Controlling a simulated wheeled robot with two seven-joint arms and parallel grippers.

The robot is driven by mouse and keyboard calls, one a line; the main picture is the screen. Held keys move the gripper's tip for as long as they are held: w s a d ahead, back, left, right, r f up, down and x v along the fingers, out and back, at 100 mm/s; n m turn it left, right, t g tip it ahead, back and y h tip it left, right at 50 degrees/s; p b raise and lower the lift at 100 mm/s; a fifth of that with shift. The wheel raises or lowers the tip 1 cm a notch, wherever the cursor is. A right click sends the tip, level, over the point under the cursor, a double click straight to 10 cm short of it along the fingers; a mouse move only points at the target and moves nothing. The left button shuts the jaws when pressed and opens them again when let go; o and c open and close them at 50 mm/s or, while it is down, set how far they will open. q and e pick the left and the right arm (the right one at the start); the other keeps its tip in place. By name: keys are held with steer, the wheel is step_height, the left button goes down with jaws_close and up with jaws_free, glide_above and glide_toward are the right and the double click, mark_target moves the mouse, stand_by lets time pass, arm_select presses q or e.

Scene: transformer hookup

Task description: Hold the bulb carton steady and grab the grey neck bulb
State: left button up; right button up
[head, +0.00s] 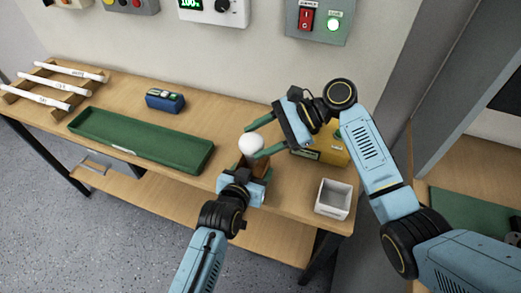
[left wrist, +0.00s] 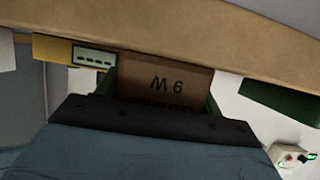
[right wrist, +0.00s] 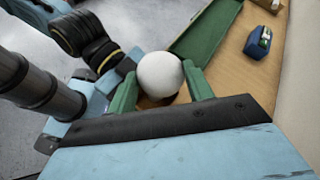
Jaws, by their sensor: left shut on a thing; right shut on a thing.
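The brown bulb carton (head: 254,186) stands near the front edge of the bench, and its "9W" face shows in the left wrist view (left wrist: 165,85). My left gripper (head: 252,172) is shut on the carton from the front. A white bulb (head: 251,144) is above the carton, globe upward; it also shows in the right wrist view (right wrist: 160,74). My right gripper (head: 254,140) is shut on this bulb, with one green finger on each side of it. The bulb's neck and its colour are hidden, and I cannot tell whether its base is still inside the carton.
A yellow and green box (head: 332,150) stands behind my right gripper. A white open bin (head: 333,198) is at the right front corner. A long green tray (head: 140,140) and a blue device (head: 165,100) lie to the left. Bench between tray and carton is clear.

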step_height(320, 180, up, 4)
steer(key=shift+r, duration=0.15)
arm_select(q)
steer(key=o, duration=1)
steer(key=shift+s, duration=0.1)
steer(key=v, duration=1.1)
steer(key=shift+s+a+r, duration=0.1)
steer(key=shift+s+a, duration=0.15)
steer(key=shift+s, duration=0.05)
